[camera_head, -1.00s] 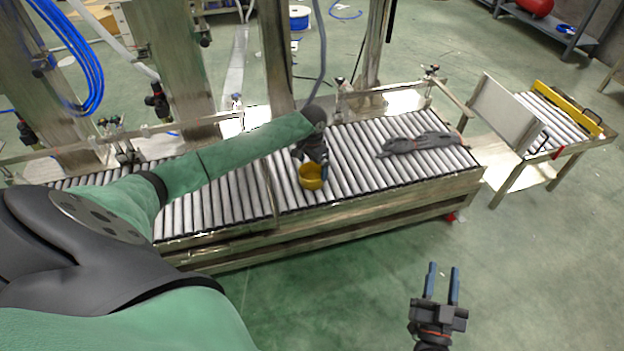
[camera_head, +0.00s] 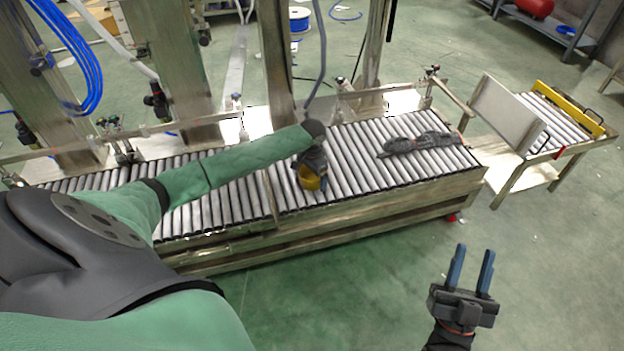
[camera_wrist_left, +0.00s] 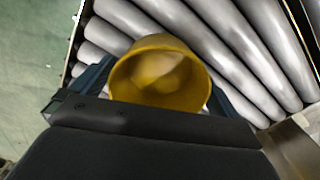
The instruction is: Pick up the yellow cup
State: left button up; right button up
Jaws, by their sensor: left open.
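The yellow cup (camera_head: 309,181) is on the roller conveyor, partly hidden by my left gripper in the head view. In the left wrist view the yellow cup (camera_wrist_left: 160,76) shows its open mouth and inside, close to the gripper body. My left gripper (camera_head: 316,176) is at the cup, with one blue finger to each side of it in the wrist view. It is open; whether the fingers touch the cup cannot be told. My right gripper (camera_head: 471,267) is open and empty, over the floor in front of the conveyor.
The roller conveyor (camera_head: 355,160) runs across the middle, with metal posts and a rail behind. A dark grey crumpled item (camera_head: 420,143) lies on its right part. A cart with rollers (camera_head: 555,120) stands at the right. The floor in front is clear.

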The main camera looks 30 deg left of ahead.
pick_arm(q)
jog(key=shift+f, duration=0.1)
jog(key=shift+c, duration=0.4)
jog(key=c, duration=0.8)
jog(key=shift+c, duration=0.3)
jog(key=shift+r, duration=0.2)
